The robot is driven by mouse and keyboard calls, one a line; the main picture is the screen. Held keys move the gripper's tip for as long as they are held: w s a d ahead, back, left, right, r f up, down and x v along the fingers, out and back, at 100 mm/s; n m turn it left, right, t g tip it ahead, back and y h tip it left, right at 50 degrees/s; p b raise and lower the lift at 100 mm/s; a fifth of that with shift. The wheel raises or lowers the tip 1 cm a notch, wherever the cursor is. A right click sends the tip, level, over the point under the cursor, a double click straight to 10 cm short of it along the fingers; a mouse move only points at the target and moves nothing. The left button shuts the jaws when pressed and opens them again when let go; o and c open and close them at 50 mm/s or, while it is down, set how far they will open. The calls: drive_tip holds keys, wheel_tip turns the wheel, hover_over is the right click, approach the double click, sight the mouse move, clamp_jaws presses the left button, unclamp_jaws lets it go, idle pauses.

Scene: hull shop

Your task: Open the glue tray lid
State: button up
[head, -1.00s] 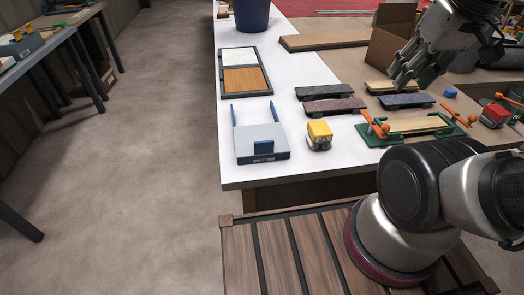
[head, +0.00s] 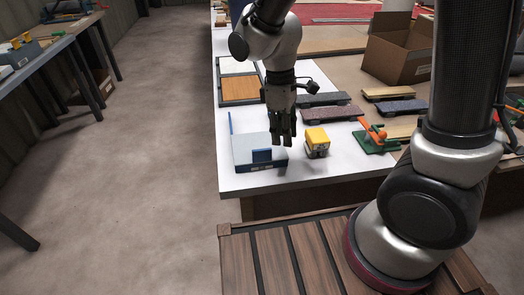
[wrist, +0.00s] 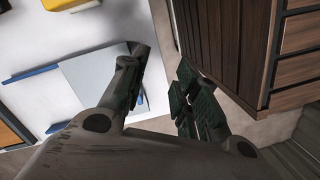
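The glue tray (head: 250,146) is a low grey box near the front left corner of the white table.
A yellow block-like tool (head: 317,140) stands just right of my gripper. Sanding blocks (head: 333,113) and an orange-and-green clamp (head: 376,138) lie farther right. A framed board (head: 240,89) lies behind the tray. The floor (head: 140,180) to the left is clear.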

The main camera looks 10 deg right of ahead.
sight(262, 151)
drive_tip(key=w+a+n, duration=0.1)
drive_tip(key=w+a+f+n, duration=0.1)
drive_tip(key=w+a+n, duration=0.1)
drive_tip(key=w+a+f+n+t, duration=0.1)
drive_tip(key=shift+w+a+f+n+y, duration=0.2)
drive_tip(key=shift+a+f+n+y, duration=0.05)
drive_tip(key=shift+a+n+y, duration=0.15)
drive_tip(key=shift+w+a+n, duration=0.1)
drive_tip(key=shift+w+n, duration=0.1)
drive_tip(key=shift+n, duration=0.2)
drive_tip(key=shift+f, duration=0.2)
wheel_tip(262, 151, down, 8)
drive_tip(key=shift+r, duration=0.25)
clamp_jaws()
